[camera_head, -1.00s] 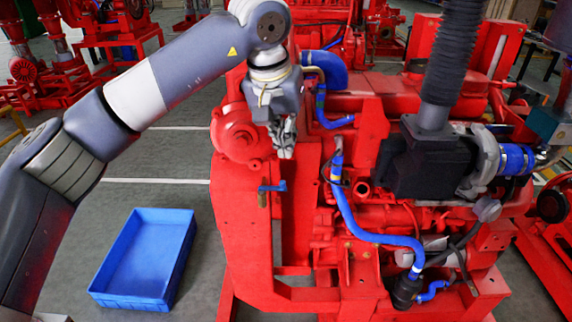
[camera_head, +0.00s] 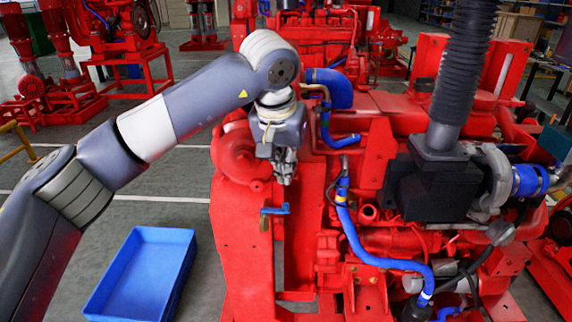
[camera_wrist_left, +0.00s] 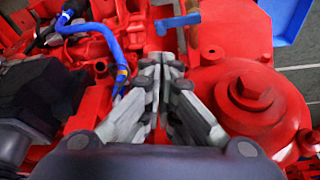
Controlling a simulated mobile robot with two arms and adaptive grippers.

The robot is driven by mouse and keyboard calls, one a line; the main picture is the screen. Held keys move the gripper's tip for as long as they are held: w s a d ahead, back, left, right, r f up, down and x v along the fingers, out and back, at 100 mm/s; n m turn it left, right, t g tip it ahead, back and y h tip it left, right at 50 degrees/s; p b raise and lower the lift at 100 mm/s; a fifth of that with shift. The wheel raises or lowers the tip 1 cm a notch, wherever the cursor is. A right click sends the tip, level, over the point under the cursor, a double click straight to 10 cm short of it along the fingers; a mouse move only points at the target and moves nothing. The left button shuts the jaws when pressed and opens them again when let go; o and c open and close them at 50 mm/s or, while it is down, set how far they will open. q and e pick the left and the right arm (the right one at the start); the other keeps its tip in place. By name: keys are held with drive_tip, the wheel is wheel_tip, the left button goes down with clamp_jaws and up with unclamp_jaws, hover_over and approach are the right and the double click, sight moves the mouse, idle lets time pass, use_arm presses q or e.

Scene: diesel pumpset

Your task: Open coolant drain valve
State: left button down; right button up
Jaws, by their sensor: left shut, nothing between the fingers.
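The coolant drain valve (camera_head: 268,216) has a brass-coloured body and a blue lever handle (camera_head: 275,209). It sits on the front of the red pumpset frame. The blue handle also shows at the top of the left wrist view (camera_wrist_left: 178,21). My left gripper (camera_head: 286,180) is above the valve and a little to its right in the head view, pointing down, apart from the handle. In the left wrist view its fingers (camera_wrist_left: 160,68) are together with nothing between them, and the handle lies beyond the fingertips. My right gripper is not in view.
A blue crate (camera_head: 92,308) stands on the floor left of the pumpset. A round red housing (camera_wrist_left: 245,95) is close beside my left fingers. Blue hoses (camera_head: 358,234) and a black engine part (camera_head: 425,190) are to the right. Open floor lies left of the frame.

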use_arm(q)
drive_tip(key=p, duration=0.2)
hover_over(275, 209)
drive_tip(key=w+d, duration=0.2)
drive_tip(key=d, duration=0.1)
wheel_tip(275, 209, down, 6)
drive_tip(key=r, duration=0.1)
drive_tip(key=shift+x, duration=0.95)
